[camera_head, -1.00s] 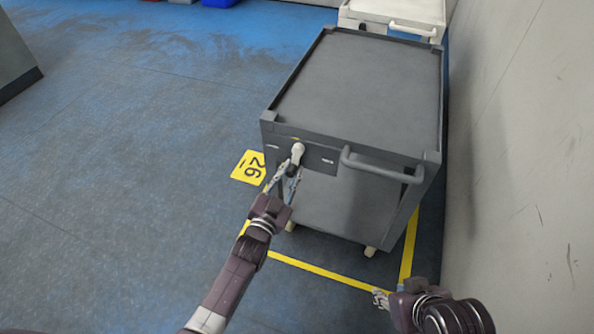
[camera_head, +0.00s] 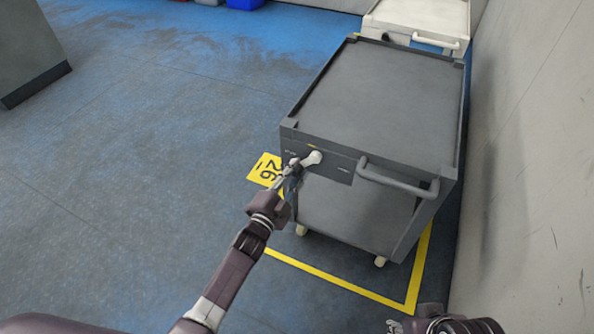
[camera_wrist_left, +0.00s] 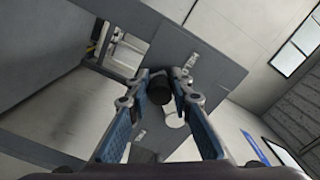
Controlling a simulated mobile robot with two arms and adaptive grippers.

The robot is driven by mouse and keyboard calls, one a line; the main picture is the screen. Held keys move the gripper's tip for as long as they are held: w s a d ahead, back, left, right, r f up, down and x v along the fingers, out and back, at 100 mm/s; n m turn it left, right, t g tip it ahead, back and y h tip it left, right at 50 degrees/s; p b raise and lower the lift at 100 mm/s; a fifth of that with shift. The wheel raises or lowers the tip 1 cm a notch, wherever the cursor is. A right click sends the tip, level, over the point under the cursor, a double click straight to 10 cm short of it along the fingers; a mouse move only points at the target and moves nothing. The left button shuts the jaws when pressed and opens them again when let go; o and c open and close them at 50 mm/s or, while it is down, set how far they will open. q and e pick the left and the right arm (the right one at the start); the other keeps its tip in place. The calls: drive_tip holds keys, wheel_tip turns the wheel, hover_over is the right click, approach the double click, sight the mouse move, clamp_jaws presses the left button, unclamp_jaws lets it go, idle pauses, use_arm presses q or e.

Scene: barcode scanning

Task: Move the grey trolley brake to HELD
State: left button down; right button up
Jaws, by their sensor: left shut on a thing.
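The grey trolley (camera_head: 385,100) stands by the wall, with the brake panel (camera_head: 335,170) on its front face. The brake lever (camera_head: 312,158) has a pale rounded hub and points left and slightly down from it. My left gripper (camera_head: 293,167) is shut on the lever's outer end. In the left wrist view, the lever's dark grip (camera_wrist_left: 159,88) sits between the fingers (camera_wrist_left: 161,80), with the pale hub (camera_wrist_left: 174,120) beyond it. My right gripper (camera_head: 394,327) is low at the bottom edge, mostly cut off.
The trolley's push handle (camera_head: 397,183) projects right of the brake panel. A white trolley (camera_head: 425,18) stands behind. A yellow 26 marker (camera_head: 266,170) and yellow line (camera_head: 340,284) mark the floor.

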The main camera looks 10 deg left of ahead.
use_arm(q)
drive_tip(key=shift+w+a+r, duration=0.2)
drive_tip(key=shift+w+a, duration=0.05)
drive_tip(key=shift+a, duration=0.25)
drive_tip(key=c, duration=1.8)
unclamp_jaws()
drive_tip(key=shift+a, duration=0.15)
drive_tip(key=shift+o, duration=0.2)
drive_tip(key=shift+s+d, duration=0.15)
drive_tip(key=shift+d, duration=0.05)
drive_tip(key=v, duration=1.2)
